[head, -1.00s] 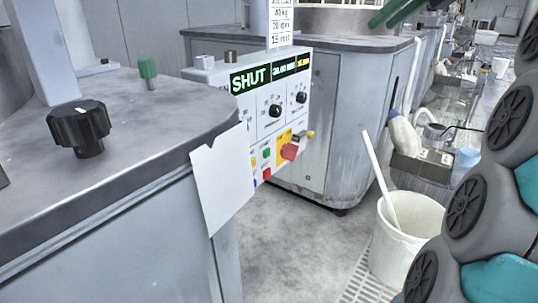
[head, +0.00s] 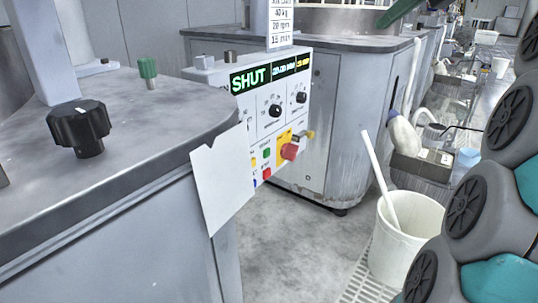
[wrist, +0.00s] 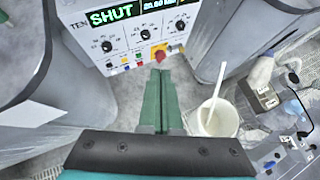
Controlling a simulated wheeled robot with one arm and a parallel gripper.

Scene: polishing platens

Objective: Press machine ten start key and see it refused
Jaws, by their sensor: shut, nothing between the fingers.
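The control panel (head: 285,115) of the machine faces me in the head view, with a lit display (head: 250,78) reading SHUT in green. In the wrist view the panel (wrist: 125,40) carries a label beginning TEN. It has dark knobs and a cluster of small coloured keys, including a green key (head: 267,153) and a red key (head: 266,173). A red stop knob (head: 289,151) sits on a yellow plate to the right. My gripper (wrist: 160,72) is shut and empty, its green fingers pointing toward the panel's lower edge, apart from the keys. Key lettering is too small to read.
A grey machine top with a black knob (head: 80,127) stands at the near left, with a white paper sheet (head: 222,180) on its edge. A white bucket (head: 405,240) with a stick stands on the floor at the right. Bare floor (head: 300,240) lies between.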

